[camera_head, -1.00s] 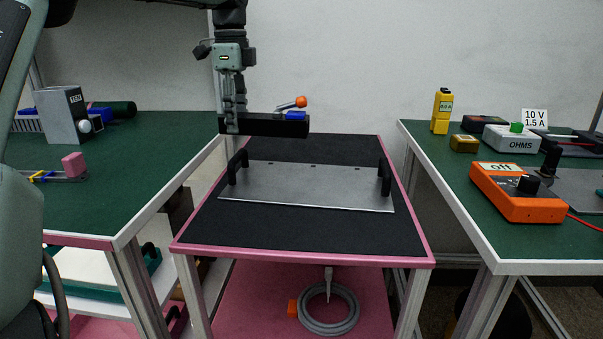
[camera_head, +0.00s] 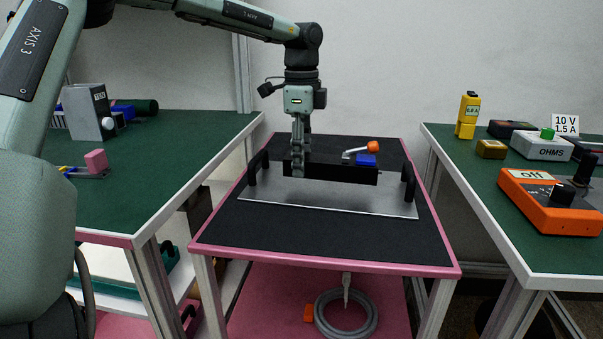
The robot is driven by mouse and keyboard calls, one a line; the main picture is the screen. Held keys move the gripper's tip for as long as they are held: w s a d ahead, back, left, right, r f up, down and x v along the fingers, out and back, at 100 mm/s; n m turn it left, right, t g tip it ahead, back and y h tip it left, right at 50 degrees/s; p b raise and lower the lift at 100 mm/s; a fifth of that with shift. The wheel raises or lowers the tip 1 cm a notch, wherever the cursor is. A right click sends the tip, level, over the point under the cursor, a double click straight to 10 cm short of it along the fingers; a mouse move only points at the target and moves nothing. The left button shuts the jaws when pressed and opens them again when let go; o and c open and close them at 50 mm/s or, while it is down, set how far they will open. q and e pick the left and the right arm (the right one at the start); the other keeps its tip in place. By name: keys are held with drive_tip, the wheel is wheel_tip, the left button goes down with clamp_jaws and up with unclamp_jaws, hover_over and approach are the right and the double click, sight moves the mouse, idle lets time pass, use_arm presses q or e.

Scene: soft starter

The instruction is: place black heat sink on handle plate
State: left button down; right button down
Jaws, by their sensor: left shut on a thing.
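The black heat sink (camera_head: 345,174) is a long dark bar with a blue block and an orange-tipped lever on its right end. My left gripper (camera_head: 297,172) is shut on it near its left end. The handle plate (camera_head: 320,200) is a silver sheet with a black handle at each end, lying on the black-topped middle table. The heat sink is level between the two handles, over the rear part of the plate. I cannot tell whether it touches the plate. My right gripper is not in view.
The middle table (camera_head: 330,236) has a pink rim and free room in front of the plate. The left green table (camera_head: 175,160) holds a grey box and a pink block. The right green table (camera_head: 490,195) holds an orange meter (camera_head: 550,215) and several other devices.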

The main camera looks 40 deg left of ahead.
use_arm(q)
wheel_tip(320, 180, down, 4)
drive_tip(key=shift+r, duration=0.2)
drive_tip(key=c, duration=0.9)
unclamp_jaws()
drive_tip(key=shift+o, duration=0.2)
wheel_tip(320, 180, up, 12)
drive_tip(key=shift+a+r, duration=0.1)
